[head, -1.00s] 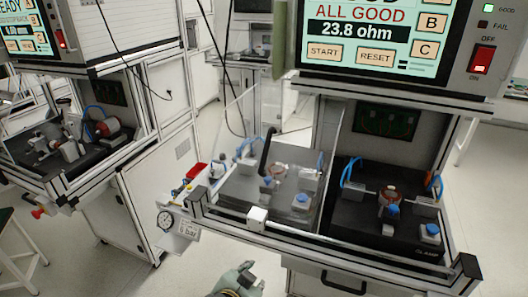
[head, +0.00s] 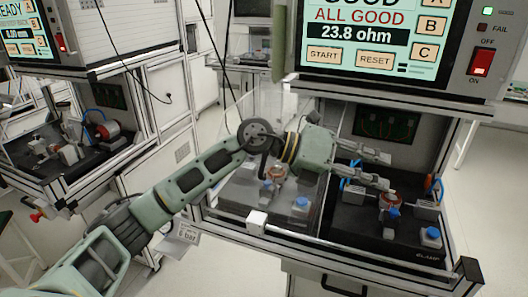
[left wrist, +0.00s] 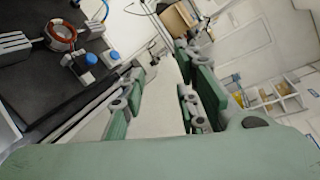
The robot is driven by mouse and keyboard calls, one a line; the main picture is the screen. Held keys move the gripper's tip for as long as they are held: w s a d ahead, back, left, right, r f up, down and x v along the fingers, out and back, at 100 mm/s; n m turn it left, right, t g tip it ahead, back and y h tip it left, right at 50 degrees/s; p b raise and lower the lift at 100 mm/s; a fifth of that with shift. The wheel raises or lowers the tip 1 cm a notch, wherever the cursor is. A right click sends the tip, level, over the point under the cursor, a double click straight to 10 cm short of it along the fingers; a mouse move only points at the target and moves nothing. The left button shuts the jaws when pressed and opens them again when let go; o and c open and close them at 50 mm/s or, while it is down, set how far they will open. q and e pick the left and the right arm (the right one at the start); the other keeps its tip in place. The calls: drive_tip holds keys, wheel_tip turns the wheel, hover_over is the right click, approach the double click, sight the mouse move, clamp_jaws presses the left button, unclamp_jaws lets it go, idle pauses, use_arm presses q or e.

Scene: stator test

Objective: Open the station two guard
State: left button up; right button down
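The clear guard (head: 236,190) stands over the left work nest of the bench, with a white block (head: 257,221) at its front rail. A copper-wound stator (head: 277,173) shows through it. The right nest is uncovered and holds another copper-wound stator (head: 390,200), which also shows in the left wrist view (left wrist: 60,36). My left arm crosses in front of the guard. My left gripper (head: 391,172) is open and empty, its fingers apart, in front of or above the right nest. Contact cannot be told. My arm hides part of the guard. My right gripper is not in view.
A test screen (head: 370,40) reading ALL GOOD, 23.8 ohm, hangs above the bay. Blue-capped parts (head: 431,234) stand on the black nest plate. A similar station (head: 70,140) is at the left, with open floor between.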

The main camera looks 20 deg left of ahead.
use_arm(q)
drive_tip(key=w+a+r+n+y, duration=0.15)
drive_tip(key=a+y, duration=0.45)
drive_tip(key=a, duration=0.8)
drive_tip(key=w+a+n+y, duration=0.1)
drive_tip(key=w+a+y, duration=0.35)
drive_tip(key=a, duration=0.85)
drive_tip(key=shift+t+y, duration=0.3)
drive_tip(key=shift+y, duration=0.55)
drive_tip(key=x, duration=0.2)
drive_tip(key=s+p+x, duration=0.1)
drive_tip(key=x, duration=0.3)
drive_tip(key=shift+s+d+f, duration=0.1)
drive_tip(key=shift+f, duration=0.45)
drive_tip(key=shift+c, duration=0.5)
clamp_jaws()
